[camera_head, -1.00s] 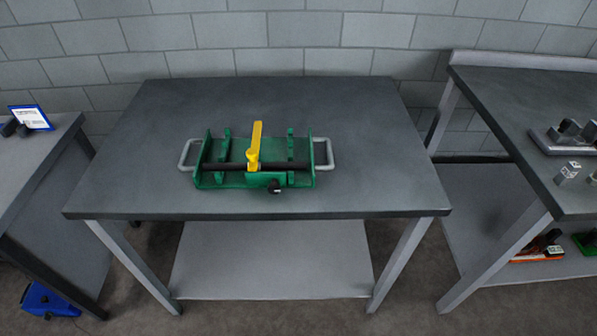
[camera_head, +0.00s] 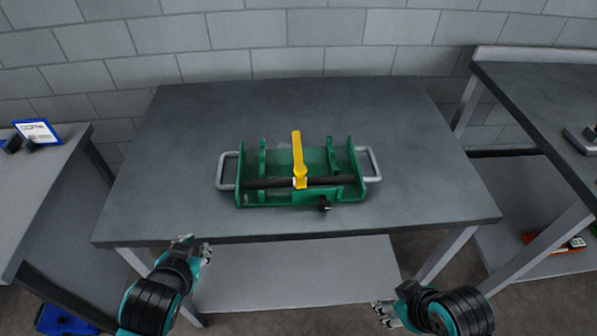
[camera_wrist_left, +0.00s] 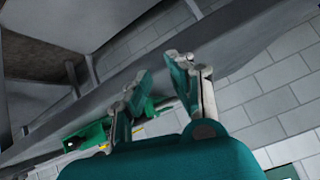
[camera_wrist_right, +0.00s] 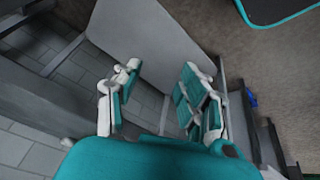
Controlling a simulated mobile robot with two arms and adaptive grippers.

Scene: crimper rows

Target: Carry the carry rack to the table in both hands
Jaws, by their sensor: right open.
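The green carry rack (camera_head: 312,194) sits on the grey table (camera_head: 400,120), near its front middle. It has a silver loop handle at each end: the left handle (camera_head: 221,171) and the right handle (camera_head: 374,163). A black bar and an upright yellow lever (camera_head: 298,160) lie across it. My left gripper (camera_head: 198,250) is at the table's front left edge, apart from the rack; in the left wrist view its fingers (camera_wrist_left: 160,82) are spread and empty. My right gripper (camera_head: 383,312) is low in front of the table; in the right wrist view its fingers (camera_wrist_right: 160,85) are spread and empty.
Another bench (camera_head: 545,105) stands at the right with items on it and on its lower shelf. A bench at the left (camera_head: 40,180) holds a small blue-framed sign (camera_head: 37,131). The table top around the rack is clear. A lower shelf (camera_head: 300,275) is empty.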

